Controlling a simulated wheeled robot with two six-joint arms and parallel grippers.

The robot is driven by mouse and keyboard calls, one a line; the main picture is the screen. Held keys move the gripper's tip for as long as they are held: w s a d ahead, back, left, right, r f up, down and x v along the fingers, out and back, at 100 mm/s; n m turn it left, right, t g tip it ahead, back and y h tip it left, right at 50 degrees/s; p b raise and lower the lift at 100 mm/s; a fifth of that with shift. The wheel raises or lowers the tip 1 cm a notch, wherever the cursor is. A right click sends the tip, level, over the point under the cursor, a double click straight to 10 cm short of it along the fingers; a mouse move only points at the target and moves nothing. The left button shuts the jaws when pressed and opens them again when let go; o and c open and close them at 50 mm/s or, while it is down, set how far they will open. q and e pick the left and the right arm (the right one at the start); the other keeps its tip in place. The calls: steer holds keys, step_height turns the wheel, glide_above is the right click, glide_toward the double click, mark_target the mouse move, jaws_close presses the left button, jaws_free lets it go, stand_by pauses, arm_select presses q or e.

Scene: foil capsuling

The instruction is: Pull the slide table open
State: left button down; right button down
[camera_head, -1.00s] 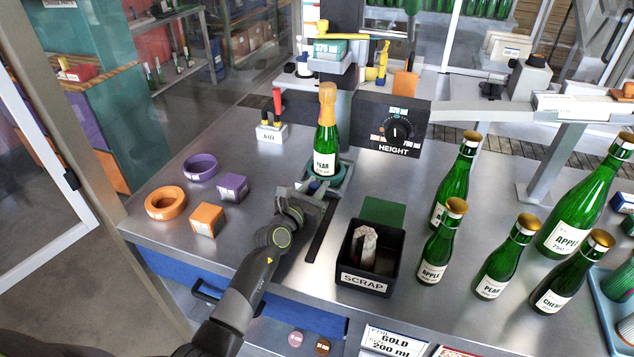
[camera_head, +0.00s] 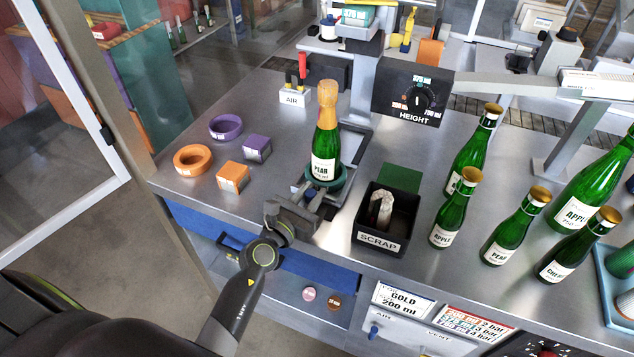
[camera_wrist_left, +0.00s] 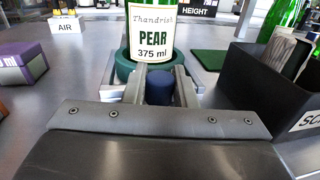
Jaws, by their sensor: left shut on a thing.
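The slide table (camera_head: 343,184) is a small metal carriage with a green ring seat (camera_head: 341,179), drawn out toward the front edge of the bench. A green PEAR bottle (camera_head: 326,140) with a gold foil top stands upright in the seat. In the left wrist view, its label (camera_wrist_left: 153,35) reads PEAR 375 ml. My left gripper (camera_head: 311,197) is shut on the dark blue knob (camera_wrist_left: 159,88) at the front of the slide table. The knob sits between the two fingers. My right gripper is not in view.
The black SCRAP bin (camera_head: 384,222) stands close to the right of the slide table. Several green bottles (camera_head: 455,208) stand farther right. Orange and purple rings (camera_head: 193,159) and blocks lie on the left. The HEIGHT dial box (camera_head: 414,97) is behind.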

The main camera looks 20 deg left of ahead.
arm_select(q)
steer(key=shift+s, duration=0.75)
steer(key=c, duration=1.2)
jaws_free()
steer(key=shift+c, duration=0.2)
steer(key=shift+s+a+f, duration=0.15)
steer(key=shift+s, duration=0.35)
steer(key=s+a+b, duration=0.3)
steer(key=s+b, duration=0.2)
steer(key=s, duration=1.1)
steer(key=shift+b, duration=0.3)
